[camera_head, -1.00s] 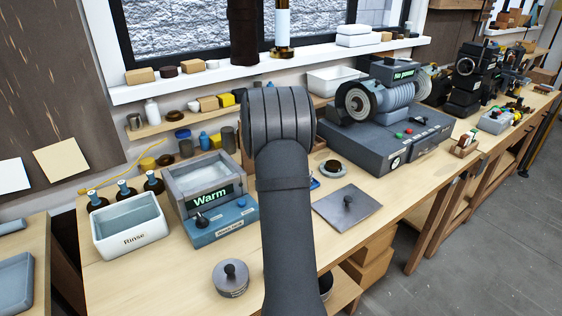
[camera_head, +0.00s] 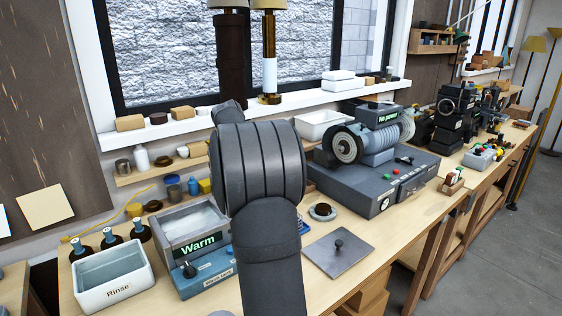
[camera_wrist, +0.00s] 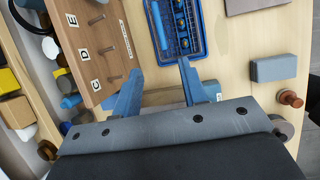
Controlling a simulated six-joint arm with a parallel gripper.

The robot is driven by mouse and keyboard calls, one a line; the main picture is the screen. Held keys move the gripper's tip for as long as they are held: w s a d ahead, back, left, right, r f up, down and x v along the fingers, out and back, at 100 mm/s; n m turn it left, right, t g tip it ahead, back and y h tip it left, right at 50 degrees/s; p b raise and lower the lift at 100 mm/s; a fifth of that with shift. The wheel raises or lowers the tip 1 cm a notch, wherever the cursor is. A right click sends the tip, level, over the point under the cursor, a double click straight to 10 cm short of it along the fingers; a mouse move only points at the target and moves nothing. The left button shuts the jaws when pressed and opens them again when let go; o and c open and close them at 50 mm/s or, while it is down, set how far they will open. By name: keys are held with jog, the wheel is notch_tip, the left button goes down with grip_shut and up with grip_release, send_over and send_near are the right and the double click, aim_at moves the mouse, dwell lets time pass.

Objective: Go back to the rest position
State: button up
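My gripper (camera_wrist: 160,70) shows in the wrist view as two blue fingers, spread apart with nothing between them. It is above the pale wooden bench, near the close edge of a blue tray (camera_wrist: 202,50) holding small parts. A wooden peg board (camera_wrist: 95,45) marked with letters including C, D and E is left of the fingers. In the head view my own dark arm stands up in the middle and hides the gripper.
A white Rinse basin (camera_head: 112,292) and a Warm wash tank (camera_head: 205,262) are left of my arm. A grey machine marked No power (camera_head: 382,178) and a flat plate with a knob (camera_head: 338,255) are to the right. A grey-blue block (camera_wrist: 273,67) lies right of the fingers.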

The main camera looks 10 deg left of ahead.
jog(key=x, duration=1.7)
jog(key=shift+d+f, duration=0.1)
jog(key=shift+f, duration=0.15)
jog(key=shift+r, duration=0.1)
jog(key=v, duration=1.8)
jog(key=x, duration=1.8)
notch_tip(320, 180, up, 13)
